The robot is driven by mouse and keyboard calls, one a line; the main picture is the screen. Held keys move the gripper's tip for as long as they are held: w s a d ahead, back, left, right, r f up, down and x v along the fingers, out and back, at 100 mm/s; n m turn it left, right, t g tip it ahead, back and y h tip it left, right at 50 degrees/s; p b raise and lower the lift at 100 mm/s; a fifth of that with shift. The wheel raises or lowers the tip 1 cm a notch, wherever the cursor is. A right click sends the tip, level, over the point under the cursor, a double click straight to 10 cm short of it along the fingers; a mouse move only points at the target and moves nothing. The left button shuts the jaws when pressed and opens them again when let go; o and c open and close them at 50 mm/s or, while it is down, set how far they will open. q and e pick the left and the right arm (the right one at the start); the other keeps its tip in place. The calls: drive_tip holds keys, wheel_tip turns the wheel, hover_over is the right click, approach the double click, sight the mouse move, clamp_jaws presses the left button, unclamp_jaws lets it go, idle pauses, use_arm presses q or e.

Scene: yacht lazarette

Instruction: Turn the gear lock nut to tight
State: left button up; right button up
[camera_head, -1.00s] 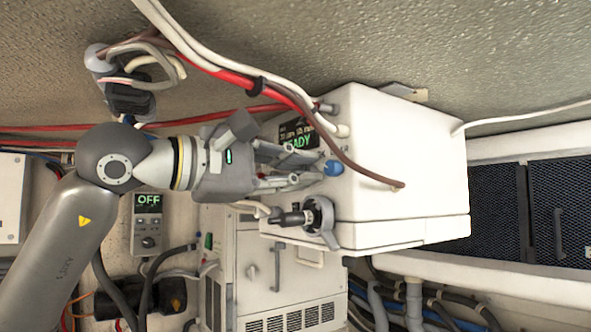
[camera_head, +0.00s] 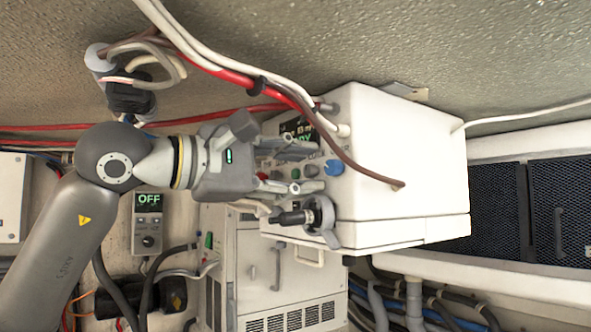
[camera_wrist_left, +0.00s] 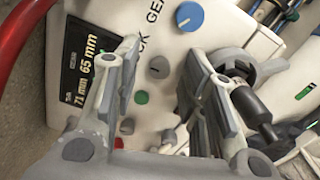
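The white machine (camera_head: 400,150) has a panel with a display, knobs and buttons. Lettering ending in "CK GEA" shows in the left wrist view by a grey round knob (camera_wrist_left: 158,67) and a blue knob (camera_wrist_left: 189,17). I cannot tell for sure which part is the gear lock nut. The blue knob (camera_head: 333,167) also shows in the head view. Below it is a grey ring with a black handle (camera_head: 297,217). My left gripper (camera_head: 305,168) is open and empty in front of the panel, with the grey knob between its fingertips in the left wrist view (camera_wrist_left: 166,58). The right gripper is out of view.
The display (camera_wrist_left: 88,80) reads 71 mm and 65 mm. Green (camera_wrist_left: 141,97) and red (camera_wrist_left: 127,126) buttons sit near the fingers. A brown cable (camera_head: 355,168) hangs across the machine. A device reading OFF (camera_head: 147,222) is on the wall below my arm.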

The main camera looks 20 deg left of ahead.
use_arm(q)
drive_tip(key=v, duration=1.2)
